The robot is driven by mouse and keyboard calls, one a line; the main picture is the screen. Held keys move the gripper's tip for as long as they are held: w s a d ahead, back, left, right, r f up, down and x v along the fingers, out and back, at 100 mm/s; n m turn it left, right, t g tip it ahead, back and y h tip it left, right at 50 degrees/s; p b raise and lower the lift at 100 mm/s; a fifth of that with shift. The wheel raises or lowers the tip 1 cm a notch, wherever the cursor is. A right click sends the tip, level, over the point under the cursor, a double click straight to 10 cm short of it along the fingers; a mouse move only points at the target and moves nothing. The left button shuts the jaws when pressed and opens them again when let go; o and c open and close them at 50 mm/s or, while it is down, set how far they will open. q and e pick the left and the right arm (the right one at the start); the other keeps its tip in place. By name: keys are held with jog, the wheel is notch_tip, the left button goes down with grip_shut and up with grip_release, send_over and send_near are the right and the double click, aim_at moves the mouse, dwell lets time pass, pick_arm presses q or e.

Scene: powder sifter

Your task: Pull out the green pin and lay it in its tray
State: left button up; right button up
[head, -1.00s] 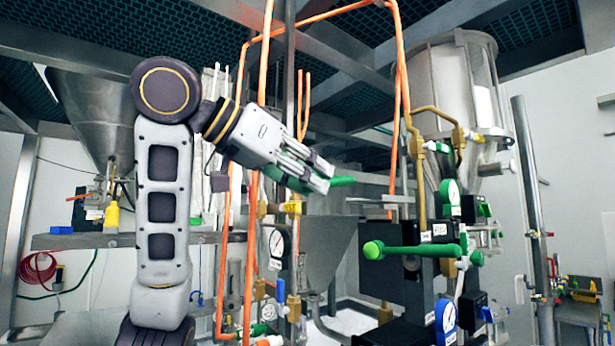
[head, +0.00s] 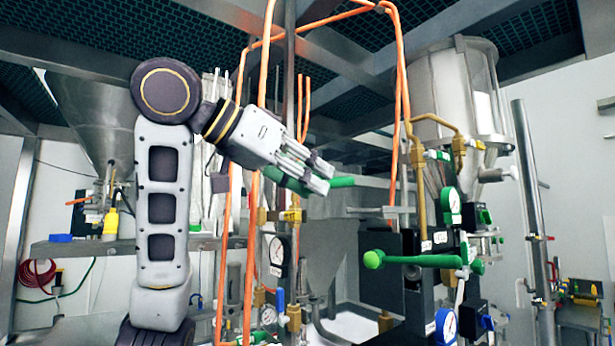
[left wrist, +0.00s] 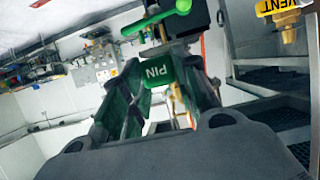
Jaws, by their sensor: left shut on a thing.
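My left gripper (head: 322,178) is raised in the middle of the head view and is shut on the green pin (head: 342,182). One green end of the pin sticks out to the right past the fingertips. In the left wrist view, the pin's green body (left wrist: 158,72), marked PIN, lies between the fingers. The held pin shows apart from the green lever (head: 415,260) on the machine, which is to its lower right. I cannot make out the pin's tray for certain in either view. My right gripper is not in view.
Upright orange pipes (head: 262,110) run close behind the left gripper. A steel hopper (head: 330,250) stands lower behind. A clear vessel (head: 458,95) is at upper right. A grey shelf (head: 105,246) lies at left.

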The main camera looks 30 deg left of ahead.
aim_at(332, 180)
pick_arm(q)
jog(key=shift+w+d, duration=0.1)
jog(key=shift+w, duration=0.1)
jog(key=shift+w+d+p, duration=0.25)
jog(key=shift+w, duration=0.5)
jog(key=shift+w+d+p, duration=0.2)
jog(key=shift+w+d, duration=0.1)
jog(key=shift+w, duration=0.5)
jog(key=shift+w+d+p, duration=0.25)
jog(key=shift+w, duration=0.5)
jog(key=w+d, duration=0.2)
jog(key=w, duration=0.5)
jog(key=shift+d, duration=0.3)
dwell(0.4)
jog(key=shift+w, duration=0.1)
jog(key=shift+f+b, duration=0.8)
jog(key=shift+f, duration=0.25)
dwell(0.5)
jog(key=shift+f, duration=0.2)
jog(key=o, duration=0.8)
jog(key=shift+d, duration=0.1)
jog(key=o, duration=0.4)
jog(key=shift+d, duration=0.15)
jog(key=shift+c, duration=0.2)
